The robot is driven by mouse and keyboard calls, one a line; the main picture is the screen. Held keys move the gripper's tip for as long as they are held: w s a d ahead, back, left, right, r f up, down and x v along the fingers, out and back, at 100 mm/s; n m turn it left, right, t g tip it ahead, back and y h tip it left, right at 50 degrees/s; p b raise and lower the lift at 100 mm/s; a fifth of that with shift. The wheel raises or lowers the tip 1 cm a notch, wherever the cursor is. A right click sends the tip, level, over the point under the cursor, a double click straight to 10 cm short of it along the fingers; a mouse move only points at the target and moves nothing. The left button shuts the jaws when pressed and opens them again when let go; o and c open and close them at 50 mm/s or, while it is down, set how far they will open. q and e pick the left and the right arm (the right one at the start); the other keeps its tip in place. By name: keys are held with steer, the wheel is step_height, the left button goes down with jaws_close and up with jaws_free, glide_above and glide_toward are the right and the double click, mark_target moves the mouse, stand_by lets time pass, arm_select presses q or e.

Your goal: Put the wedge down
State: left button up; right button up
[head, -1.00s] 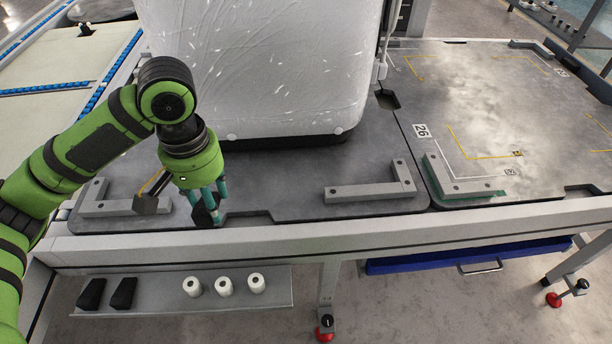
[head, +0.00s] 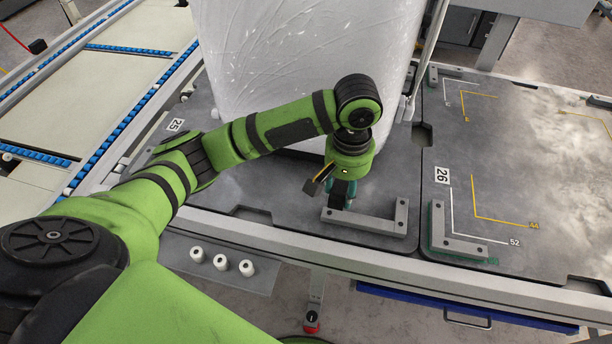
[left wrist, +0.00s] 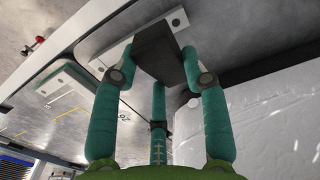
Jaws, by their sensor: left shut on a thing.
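My left gripper (head: 342,192) is shut on the black wedge, low over the grey table plate beside the L-shaped corner bracket at the front. In the left wrist view the dark wedge (left wrist: 160,54) sits between the teal fingers of my left gripper (left wrist: 160,75). My right gripper is not in view.
The corner bracket (head: 365,222) lies right by the gripper. A tall wrapped white load (head: 290,70) stands behind it. Another bracket (head: 455,245) is on the plate at right. White rolls (head: 220,262) stand on a low shelf (head: 262,278) in front.

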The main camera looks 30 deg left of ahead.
arm_select(q)
steer(key=shift+d+r, duration=0.15)
steer(key=shift+d, duration=0.05)
steer(key=shift+w+a+f, duration=0.1)
steer(key=shift+w+f, duration=0.1)
steer(key=shift+f, duration=0.05)
steer(key=w+a+f, duration=0.1)
steer(key=a+f, duration=0.1)
steer(key=a, duration=0.1)
steer(key=w+a+f, duration=0.1)
steer(key=a+f, duration=0.1)
steer(key=a, duration=0.2)
steer(key=w+a+f+b, duration=0.1)
steer(key=w+a+f, duration=0.1)
steer(key=a+f, duration=0.1)
steer(key=shift+a, duration=0.2)
step_height(320, 180, down, 3)
steer(key=shift+f, duration=0.4)
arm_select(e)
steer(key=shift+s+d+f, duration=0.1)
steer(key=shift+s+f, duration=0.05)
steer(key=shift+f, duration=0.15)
arm_select(q)
steer(key=shift+f, duration=0.1)
steer(key=o, duration=1.2)
steer(key=shift+c, duration=0.2)
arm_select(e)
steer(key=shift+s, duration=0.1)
